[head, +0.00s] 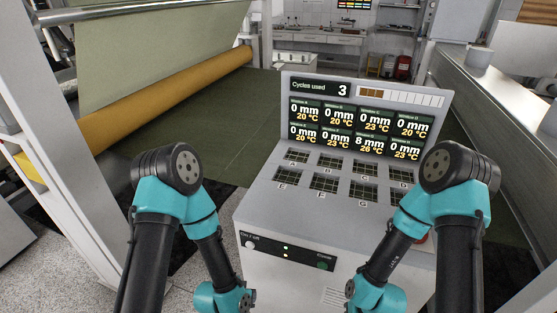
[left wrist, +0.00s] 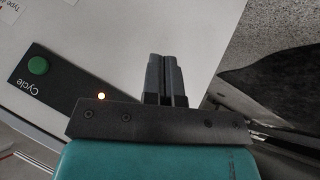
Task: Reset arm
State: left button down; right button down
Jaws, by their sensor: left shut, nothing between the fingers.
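My left gripper (left wrist: 163,62) shows in the left wrist view with its two dark fingers closed together and nothing between them.
The console's screen (head: 335,88) reads "Cycles used 3"; one window reads 8 mm, the others 0 mm. Dark grid windows (head: 324,182) are set in its top. A roller with an ochre sheet (head: 170,95) is at left. A metal rail (head: 490,100) runs at right.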

pick_arm(q)
jog(key=s+a+n+g+y, duration=0.1)
jog(key=s+a+n+g, duration=0.1)
jog(key=s+a, duration=0.2)
jog(key=s+a+n+g+y, duration=0.1)
jog(key=s+a+n+g, duration=0.1)
jog(key=a, duration=0.7)
jog(key=shift+s+a+f, duration=0.25)
jog(key=shift+s+f, duration=0.15)
jog(key=shift+s, duration=0.45)
jog(key=shift+d, duration=0.1)
dwell(3.1)
